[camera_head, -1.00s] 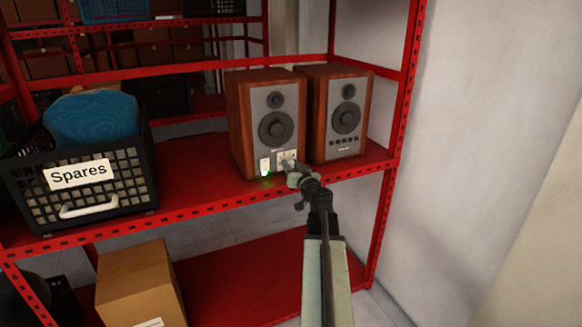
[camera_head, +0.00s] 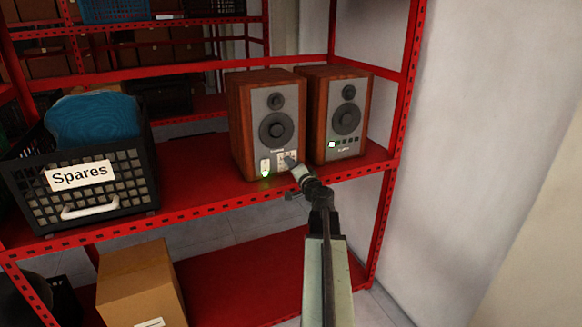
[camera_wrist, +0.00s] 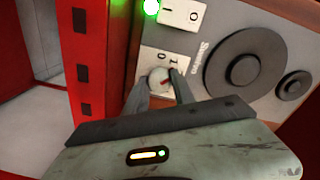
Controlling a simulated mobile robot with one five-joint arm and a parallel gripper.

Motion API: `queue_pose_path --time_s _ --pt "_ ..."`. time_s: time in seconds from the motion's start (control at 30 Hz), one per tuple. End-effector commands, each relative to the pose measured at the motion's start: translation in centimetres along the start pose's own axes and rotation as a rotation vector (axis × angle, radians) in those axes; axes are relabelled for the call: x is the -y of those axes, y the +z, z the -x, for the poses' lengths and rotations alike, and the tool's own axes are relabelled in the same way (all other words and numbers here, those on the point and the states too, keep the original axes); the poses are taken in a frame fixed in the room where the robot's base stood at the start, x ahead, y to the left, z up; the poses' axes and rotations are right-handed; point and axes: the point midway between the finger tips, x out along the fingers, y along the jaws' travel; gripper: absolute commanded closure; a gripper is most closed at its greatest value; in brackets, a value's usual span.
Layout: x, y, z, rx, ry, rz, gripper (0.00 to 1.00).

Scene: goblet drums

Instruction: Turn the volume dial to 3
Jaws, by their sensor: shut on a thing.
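The left speaker (camera_head: 243,120) has a wood case and a grey front and stands on the red shelf. Its volume dial (camera_wrist: 157,76) is a small pale knob with a red mark on a white plate (camera_wrist: 152,58). The digits 0 and 1 show on the plate; other markings are hidden by the fingers. My gripper (camera_wrist: 162,80) is shut on the dial, one finger on each side. In the head view my gripper (camera_head: 291,163) reaches the lower front of this speaker and covers most of the dial.
A power switch (camera_wrist: 180,14) and green light (camera_wrist: 151,6) sit beside the dial. A black Spares crate (camera_head: 120,172) stands left on the red shelf (camera_head: 205,190). A cardboard box (camera_head: 140,285) is below.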

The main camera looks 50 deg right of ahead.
Motion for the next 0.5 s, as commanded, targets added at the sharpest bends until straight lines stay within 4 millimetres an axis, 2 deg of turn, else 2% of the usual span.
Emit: queue_pose_path --time_s 0.5 --pt "0.1 -0.01 -0.12 0.019 0.0 -0.492 1.0"
